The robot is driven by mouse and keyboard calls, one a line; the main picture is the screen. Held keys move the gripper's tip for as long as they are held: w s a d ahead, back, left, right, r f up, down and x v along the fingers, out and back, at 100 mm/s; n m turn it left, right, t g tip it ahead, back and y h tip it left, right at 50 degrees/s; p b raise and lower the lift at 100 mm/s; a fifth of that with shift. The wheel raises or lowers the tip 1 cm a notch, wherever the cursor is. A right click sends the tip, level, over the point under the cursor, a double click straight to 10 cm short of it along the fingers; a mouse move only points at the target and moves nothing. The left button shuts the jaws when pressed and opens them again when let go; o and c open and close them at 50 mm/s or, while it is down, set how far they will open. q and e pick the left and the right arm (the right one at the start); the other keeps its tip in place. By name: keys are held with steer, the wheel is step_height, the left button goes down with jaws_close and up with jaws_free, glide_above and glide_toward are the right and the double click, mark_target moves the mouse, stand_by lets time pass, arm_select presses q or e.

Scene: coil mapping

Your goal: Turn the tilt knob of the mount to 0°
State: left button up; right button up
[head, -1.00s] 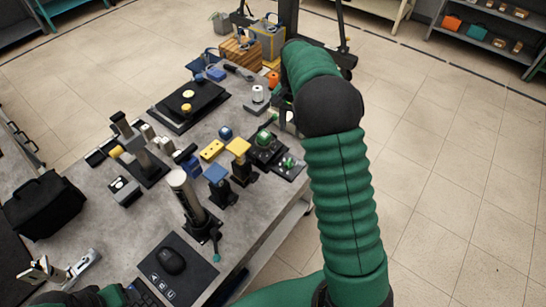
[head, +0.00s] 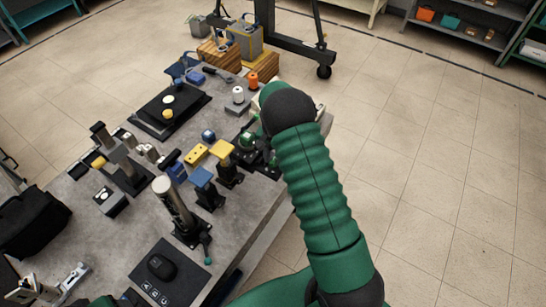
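A dark mount with a green knob (head: 248,138) stands near the table's right edge, beside the yellow-topped block. I cannot read its tilt angle. My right arm passes in front of this edge, and its dark wrist joint covers part of the area by the mount. My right gripper (head: 263,140) is beyond the forearm by the mount, mostly hidden. I cannot tell whether it touches the knob. My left arm shows only slightly at the bottom left. Pale metal parts (head: 50,285) lie nearby, but I cannot tell whether they are my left gripper.
The grey table (head: 110,235) holds a mouse (head: 161,266) on a dark mat, a tall metal cylinder (head: 172,200), blue-topped (head: 201,178) and yellow-topped (head: 222,151) posts, and a black bag (head: 32,222). White (head: 238,95) and orange (head: 252,80) items stand farther back. Floor right of the table is clear.

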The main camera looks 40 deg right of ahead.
jaws_close()
steer(key=shift+n, duration=0.3)
